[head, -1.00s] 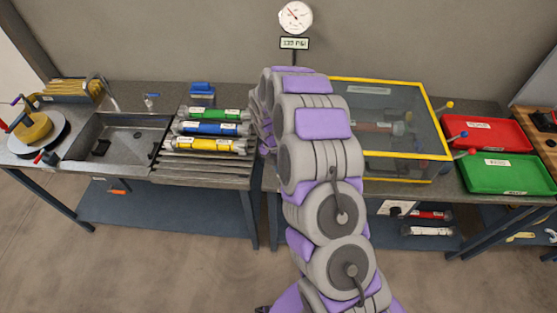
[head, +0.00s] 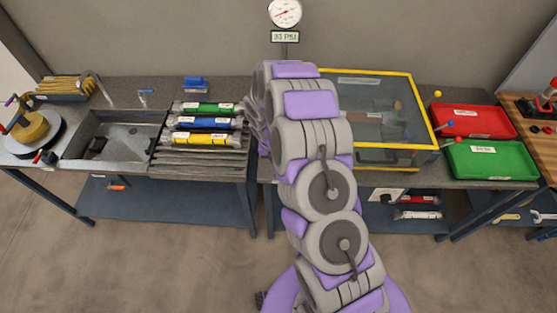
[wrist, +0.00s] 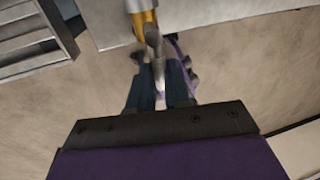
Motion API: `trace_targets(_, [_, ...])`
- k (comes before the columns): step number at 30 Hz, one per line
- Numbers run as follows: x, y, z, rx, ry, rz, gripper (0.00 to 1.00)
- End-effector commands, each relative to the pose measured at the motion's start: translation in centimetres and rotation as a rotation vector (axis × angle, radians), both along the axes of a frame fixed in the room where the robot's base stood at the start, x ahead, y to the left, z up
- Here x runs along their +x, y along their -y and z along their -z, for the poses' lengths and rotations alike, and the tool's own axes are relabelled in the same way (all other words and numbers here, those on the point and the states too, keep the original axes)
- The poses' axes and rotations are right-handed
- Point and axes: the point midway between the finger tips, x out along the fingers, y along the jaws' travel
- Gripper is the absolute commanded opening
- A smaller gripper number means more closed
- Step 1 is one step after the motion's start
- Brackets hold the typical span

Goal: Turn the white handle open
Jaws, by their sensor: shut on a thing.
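In the wrist view my gripper (wrist: 160,82) has its two dark fingers on either side of a pale, whitish handle (wrist: 157,68), and it is shut on it. The handle runs from a grey joint below a yellow-brass fitting (wrist: 143,18) at the top of the view. The handle's lower end is blurred between the fingers. In the head view my own arm hides the gripper, the handle and the fitting.
A round gauge (head: 285,12) with a display (head: 285,37) stands behind my arm. A yellow-framed clear box (head: 428,108) is to the right, with red (head: 470,121) and green (head: 490,160) trays beyond. Tubes (head: 205,123) and a sink (head: 112,137) are left.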

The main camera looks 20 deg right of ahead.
Motion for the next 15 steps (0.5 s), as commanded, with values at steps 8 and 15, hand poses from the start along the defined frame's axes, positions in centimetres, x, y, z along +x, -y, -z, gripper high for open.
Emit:
trace_targets(8, [0.37, -0.02, -0.16, 0.0, 0.01, -0.004, 0.24])
trace_targets(15, [0.12, -0.01, -0.13, 0.0, 0.007, -0.001, 0.43])
